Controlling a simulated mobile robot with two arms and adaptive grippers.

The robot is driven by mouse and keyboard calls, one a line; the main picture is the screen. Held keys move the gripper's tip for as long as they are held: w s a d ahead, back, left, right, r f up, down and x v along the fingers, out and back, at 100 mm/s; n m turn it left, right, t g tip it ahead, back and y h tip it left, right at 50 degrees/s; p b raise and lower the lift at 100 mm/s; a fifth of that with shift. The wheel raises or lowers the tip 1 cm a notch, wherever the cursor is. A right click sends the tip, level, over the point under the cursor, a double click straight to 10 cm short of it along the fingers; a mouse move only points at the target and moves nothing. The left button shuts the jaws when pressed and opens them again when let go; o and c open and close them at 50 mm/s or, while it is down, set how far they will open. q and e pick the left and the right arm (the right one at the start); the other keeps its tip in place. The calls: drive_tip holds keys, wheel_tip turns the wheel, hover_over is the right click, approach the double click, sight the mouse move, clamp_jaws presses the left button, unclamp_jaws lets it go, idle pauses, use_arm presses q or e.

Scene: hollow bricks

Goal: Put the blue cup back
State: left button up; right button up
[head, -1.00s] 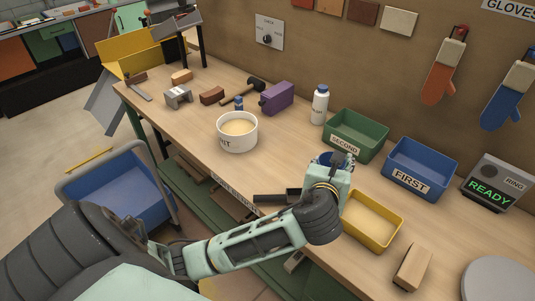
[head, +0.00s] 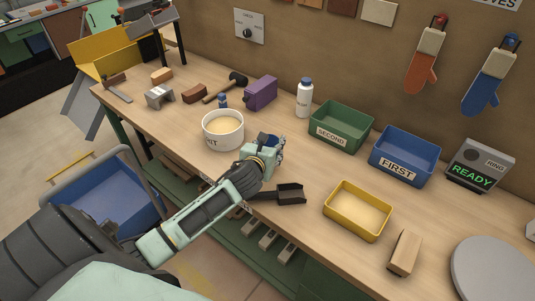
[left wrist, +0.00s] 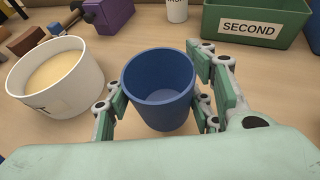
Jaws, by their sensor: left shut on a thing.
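The blue cup (left wrist: 160,108) is upright between the fingers of my left gripper (left wrist: 160,112) in the left wrist view, and its inside looks empty. The fingers are shut on its sides. In the head view my left gripper (head: 276,150) is just right of the white tub, and it mostly hides the cup. I cannot tell whether the cup touches the bench. The white tub (head: 223,136) holds pale material; it also shows left of the cup in the left wrist view (left wrist: 62,92). My right gripper is not in view.
A black scoop (head: 290,194) lies near the bench's front edge. A yellow tray (head: 340,224) with pale material stands right of it. Green SECOND (head: 325,137) and blue FIRST (head: 390,168) bins stand behind, with a white bottle (head: 304,98). Bench between tub and bins is clear.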

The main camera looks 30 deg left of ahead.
use_arm(q)
drive_tip(key=shift+a+f, duration=0.15)
drive_tip(key=shift+f, duration=0.1)
wheel_tip(320, 180, down, 4)
drive_tip(key=shift+r, duration=0.1)
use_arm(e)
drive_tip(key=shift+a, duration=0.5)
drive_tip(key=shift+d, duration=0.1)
use_arm(q)
drive_tip(key=o, duration=1.3)
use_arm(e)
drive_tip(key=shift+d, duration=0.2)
use_arm(q)
drive_tip(key=v, duration=1.2)
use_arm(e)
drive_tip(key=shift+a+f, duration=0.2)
